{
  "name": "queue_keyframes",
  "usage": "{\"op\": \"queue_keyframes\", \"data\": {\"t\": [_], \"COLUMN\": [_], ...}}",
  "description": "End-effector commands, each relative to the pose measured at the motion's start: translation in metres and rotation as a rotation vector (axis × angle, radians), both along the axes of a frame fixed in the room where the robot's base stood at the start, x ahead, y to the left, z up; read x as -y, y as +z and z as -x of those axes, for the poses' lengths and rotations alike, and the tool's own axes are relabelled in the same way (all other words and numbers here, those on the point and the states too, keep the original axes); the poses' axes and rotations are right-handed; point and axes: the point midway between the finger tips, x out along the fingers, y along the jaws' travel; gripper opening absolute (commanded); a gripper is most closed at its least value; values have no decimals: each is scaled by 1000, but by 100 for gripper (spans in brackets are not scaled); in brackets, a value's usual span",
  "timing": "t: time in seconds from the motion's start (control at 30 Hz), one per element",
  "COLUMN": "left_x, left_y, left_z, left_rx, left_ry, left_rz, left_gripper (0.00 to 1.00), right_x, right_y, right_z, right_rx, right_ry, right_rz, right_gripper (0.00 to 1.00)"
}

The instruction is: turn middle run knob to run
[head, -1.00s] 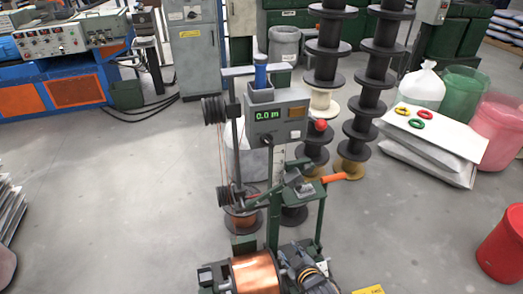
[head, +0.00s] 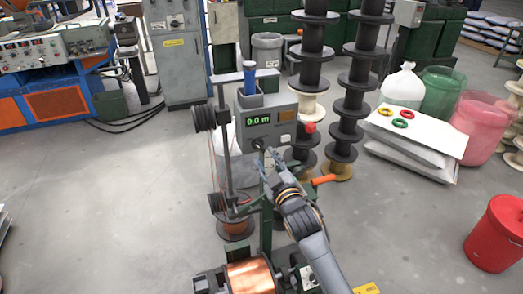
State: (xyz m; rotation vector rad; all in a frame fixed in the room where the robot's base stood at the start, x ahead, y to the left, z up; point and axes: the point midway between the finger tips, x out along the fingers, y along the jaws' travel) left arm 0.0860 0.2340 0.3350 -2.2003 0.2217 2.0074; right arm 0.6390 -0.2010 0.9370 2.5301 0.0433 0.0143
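The grey control box (head: 262,118) of the winding machine shows a green "0.0 m" readout. A small dark knob (head: 258,143) sits low on its front face; its pointer setting is too small to read. My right gripper (head: 268,155) reaches up from the bottom, with its fingers apart and their tips just below and right of the knob. Whether a fingertip touches the knob cannot be told. My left gripper is not in view.
A red mushroom button (head: 309,127) is on the box's right side. An orange handle (head: 323,180) sticks out right of my arm. A copper spool (head: 250,275) is below. Stacked dark spools (head: 352,103) stand behind.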

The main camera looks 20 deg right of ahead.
Motion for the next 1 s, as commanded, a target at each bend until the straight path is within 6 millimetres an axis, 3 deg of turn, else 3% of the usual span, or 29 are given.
{"op": "queue_keyframes", "data": {"t": [0.1,0.3,0.67,0.83,1.0], "left_x": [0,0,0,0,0], "left_y": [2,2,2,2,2], "left_z": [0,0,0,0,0], "left_rx": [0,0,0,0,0], "left_ry": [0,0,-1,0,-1], "left_rz": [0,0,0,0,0], "left_gripper": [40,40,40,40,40], "right_x": [-1,-1,-2,-2,-2], "right_y": [1,0,-1,-1,-1], "right_z": [-22,-42,-46,-46,-46], "right_rx": [0,0,-1,-1,-1], "right_ry": [0,0,0,0,0], "right_rz": [-1,0,0,0,0], "right_gripper": [36,36,36,1,0]}}
